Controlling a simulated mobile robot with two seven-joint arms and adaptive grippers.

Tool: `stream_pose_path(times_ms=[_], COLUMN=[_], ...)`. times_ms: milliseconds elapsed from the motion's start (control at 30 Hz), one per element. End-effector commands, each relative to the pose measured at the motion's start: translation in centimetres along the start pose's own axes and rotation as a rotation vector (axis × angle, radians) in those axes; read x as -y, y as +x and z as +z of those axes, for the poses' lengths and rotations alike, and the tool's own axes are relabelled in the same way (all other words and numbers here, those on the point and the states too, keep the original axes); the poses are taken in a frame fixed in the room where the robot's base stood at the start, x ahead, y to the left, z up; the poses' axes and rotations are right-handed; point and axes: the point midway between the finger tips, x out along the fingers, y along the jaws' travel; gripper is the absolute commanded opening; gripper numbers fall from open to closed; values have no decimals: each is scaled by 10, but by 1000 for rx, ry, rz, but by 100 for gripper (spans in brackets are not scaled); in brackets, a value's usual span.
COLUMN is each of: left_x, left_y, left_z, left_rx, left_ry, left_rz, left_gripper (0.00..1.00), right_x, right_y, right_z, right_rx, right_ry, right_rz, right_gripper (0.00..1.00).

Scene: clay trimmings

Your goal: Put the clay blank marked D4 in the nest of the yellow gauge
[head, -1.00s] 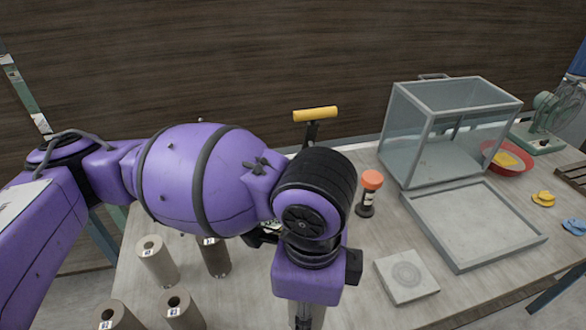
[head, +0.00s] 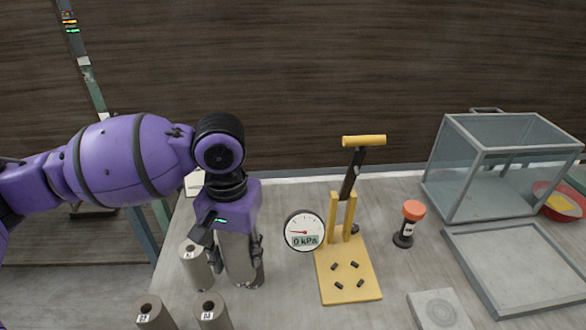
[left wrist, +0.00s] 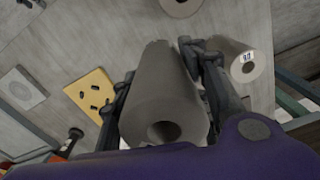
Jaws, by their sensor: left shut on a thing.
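My left gripper (head: 232,243) is shut on a grey-brown cylindrical clay blank (head: 241,268). The blank stands upright between the fingers, left of the gauge; I cannot tell whether it is clear of the table. Its marking is hidden. In the left wrist view the held blank (left wrist: 163,95) shows a hole in its near end, with the fingers (left wrist: 165,92) on both sides. The yellow gauge (head: 330,292) has a yellow-handled lever, a dial reading 0 kPa and several black pegs on its base plate. The gauge plate also shows in the left wrist view (left wrist: 88,84). Its nest is empty.
Other labelled blanks stand left (head: 196,268) and in front (head: 152,314), (head: 211,310) of the held one; their labels are too small to read surely.

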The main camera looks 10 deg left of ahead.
Motion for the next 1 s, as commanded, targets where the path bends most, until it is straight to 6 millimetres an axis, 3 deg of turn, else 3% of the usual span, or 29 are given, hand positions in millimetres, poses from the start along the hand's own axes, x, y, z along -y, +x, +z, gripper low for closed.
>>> stream_pose_path(times_ms=[33, 100, 267, 367, 700, 800, 1000], left_x=[10, 20, 33, 34, 33, 33, 33], left_y=[-19, -32, -42, -24, 62, 79, 92], left_z=[-5, -6, -6, -5, -5, -5, -7], left_rx=[-21, -22, -14, -3, 0, -2, -7], left_ry=[-25, -54, -103, -109, -107, -107, -107], left_rz=[-6, -6, 2, 4, 4, 4, 4], left_gripper=[0, 0, 0, 0, 0, 0, 0], right_x=[-1, -2, 1, 3, 2, 1, 2], right_y=[-2, -3, -3, -2, 1, 2, 3], right_z=[-9, -14, -20, -16, 2, 0, -7], right_rx=[-14, -20, -28, -20, 5, 1, -12], right_ry=[-4, -8, -9, -8, -3, -2, -1], right_rz=[0, -1, -7, -10, -6, -4, -3], right_gripper=[40, 40, 40, 40, 40, 40, 40])
